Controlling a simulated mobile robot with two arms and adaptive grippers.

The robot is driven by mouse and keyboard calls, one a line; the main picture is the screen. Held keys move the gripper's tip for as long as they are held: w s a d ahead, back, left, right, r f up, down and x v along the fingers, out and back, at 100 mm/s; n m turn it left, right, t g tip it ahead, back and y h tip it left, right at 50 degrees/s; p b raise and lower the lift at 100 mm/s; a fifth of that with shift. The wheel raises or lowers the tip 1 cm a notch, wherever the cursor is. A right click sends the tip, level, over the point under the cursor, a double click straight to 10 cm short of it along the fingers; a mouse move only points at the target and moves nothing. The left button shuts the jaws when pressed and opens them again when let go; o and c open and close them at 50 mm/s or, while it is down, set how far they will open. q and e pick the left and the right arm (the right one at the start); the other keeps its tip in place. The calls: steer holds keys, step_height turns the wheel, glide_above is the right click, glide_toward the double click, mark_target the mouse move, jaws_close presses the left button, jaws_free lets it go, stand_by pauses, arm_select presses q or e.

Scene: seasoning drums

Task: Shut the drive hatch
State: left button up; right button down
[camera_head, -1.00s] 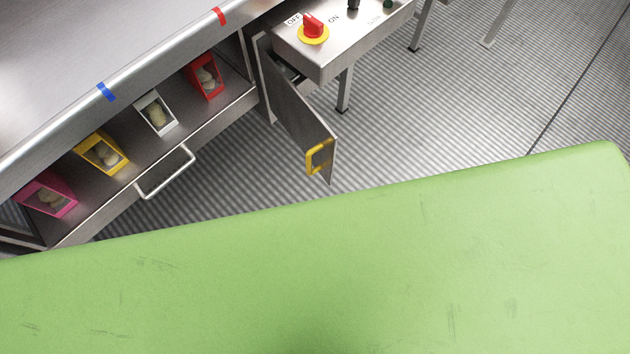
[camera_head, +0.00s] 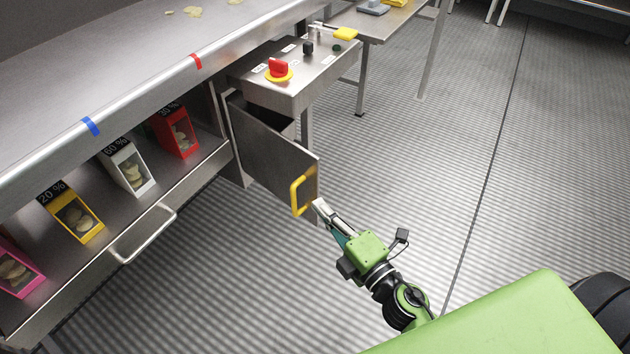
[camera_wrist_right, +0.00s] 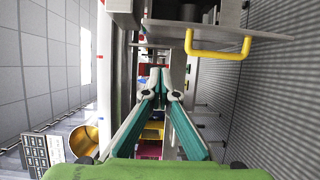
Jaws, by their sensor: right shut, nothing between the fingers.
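The drive hatch (camera_head: 262,147) is a grey metal door standing open below the control box. A yellow handle (camera_head: 297,196) is on its free edge. My right gripper (camera_head: 318,204) is shut and empty, at the hatch's free edge close beside the handle in the head view; I cannot tell whether it touches. In the right wrist view the fingertips (camera_wrist_right: 160,72) are together, and the yellow handle (camera_wrist_right: 222,54) shows to their upper right, apart from them. My left gripper is not in view.
The control box (camera_head: 285,82) with a red knob (camera_head: 278,69) sits above the hatch. A shelf with coloured bins, such as a white one (camera_head: 127,168), and a metal pull handle (camera_head: 144,236) are to the left. The striped floor at right is clear.

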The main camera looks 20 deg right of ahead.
mark_target(316, 178)
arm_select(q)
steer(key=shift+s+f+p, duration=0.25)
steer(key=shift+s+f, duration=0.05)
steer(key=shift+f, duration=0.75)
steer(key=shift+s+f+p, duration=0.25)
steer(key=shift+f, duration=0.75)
arm_select(e)
steer(key=shift+w+d, duration=0.3)
steer(key=shift+w, duration=1.25)
steer(key=shift+w+d, duration=0.25)
steer(key=shift+w, duration=1.25)
steer(key=shift+w+d, duration=0.3)
steer(key=shift+w, duration=1.25)
steer(key=shift+d, duration=0.1)
